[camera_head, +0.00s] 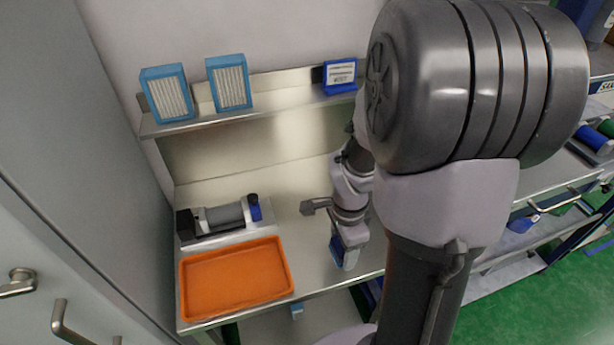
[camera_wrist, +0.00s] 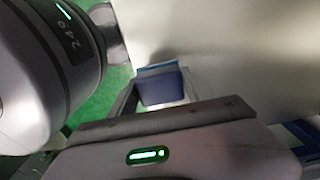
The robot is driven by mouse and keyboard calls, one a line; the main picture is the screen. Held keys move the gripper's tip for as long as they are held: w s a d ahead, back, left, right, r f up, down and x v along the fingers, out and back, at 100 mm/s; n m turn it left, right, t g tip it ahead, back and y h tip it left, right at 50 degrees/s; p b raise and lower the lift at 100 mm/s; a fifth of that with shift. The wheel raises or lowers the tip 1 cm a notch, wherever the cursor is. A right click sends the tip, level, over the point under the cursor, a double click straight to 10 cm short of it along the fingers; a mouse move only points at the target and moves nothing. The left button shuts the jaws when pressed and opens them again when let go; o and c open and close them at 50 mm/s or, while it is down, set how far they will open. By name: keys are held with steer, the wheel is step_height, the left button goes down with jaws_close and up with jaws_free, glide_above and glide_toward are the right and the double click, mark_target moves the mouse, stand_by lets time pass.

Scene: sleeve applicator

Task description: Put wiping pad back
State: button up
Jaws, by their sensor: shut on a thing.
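My gripper (camera_head: 346,258) is low at the front edge of the bench, right of the orange tray. It is shut on a blue piece, which looks to be the wiping pad (camera_head: 336,248). In the wrist view the pad (camera_wrist: 158,88) shows as a dark blue block with a lighter blue top edge, just beyond my gripper body. The fingertips and the pad's lower part are mostly hidden there. I cannot tell whether the pad touches anything below it.
An orange tray (camera_head: 238,282) lies at the bench's front left. A grey roller device (camera_head: 222,215) stands behind it. Blue-framed boxes (camera_head: 229,83) and a blue label holder (camera_head: 340,76) stand on the shelf (camera_head: 275,101). My arm hides the bench's right part.

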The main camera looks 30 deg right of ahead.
steer(key=w+d, duration=0.1)
steer(key=d, duration=0.2)
steer(key=w+d+f, duration=0.1)
steer(key=shift+w+d, duration=0.3)
steer(key=shift+d, duration=0.1)
step_height(320, 180, down, 4)
steer(key=shift+r+b, duration=0.25)
steer(key=shift+b, duration=0.9)
steer(key=shift+r, duration=0.2)
steer(key=shift+f, duration=0.15)
steer(key=o, duration=1.3)
